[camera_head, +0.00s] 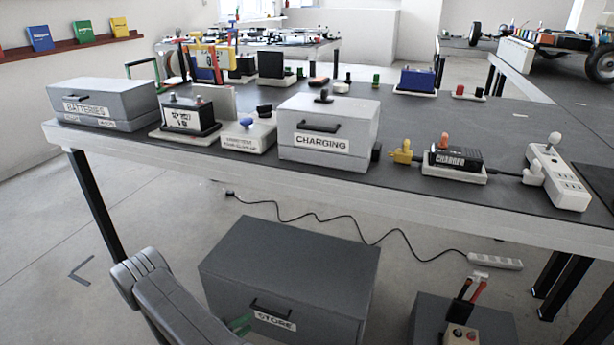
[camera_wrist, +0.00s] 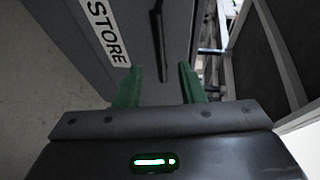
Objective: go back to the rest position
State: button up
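My arm reaches down at the lower left of the head view. My gripper (camera_head: 240,325) shows there only as a bit of green finger, in front of the grey STORE box (camera_head: 300,262) on the floor under the table. In the wrist view my gripper (camera_wrist: 158,76) has its two green fingers apart, with nothing seen between them. The dark bar handle (camera_wrist: 158,42) of the STORE box lies ahead of the fingertips, and the STORE label (camera_wrist: 106,30) is to its left. The exact gap between fingertips and box front is hard to tell.
The table (camera_head: 400,205) above carries a BATTERIES box (camera_head: 105,100), a CHARGING box (camera_head: 328,130), a charger (camera_head: 455,160) and a power strip (camera_head: 558,175). A cable (camera_head: 340,222) runs along the floor. Another grey box (camera_head: 425,315) with tools stands at right. Floor at left is clear.

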jog(key=b+x, duration=0.1)
jog(key=x, duration=0.7)
jog(key=shift+d+f+b, duration=0.15)
jog(key=shift+b, duration=0.2)
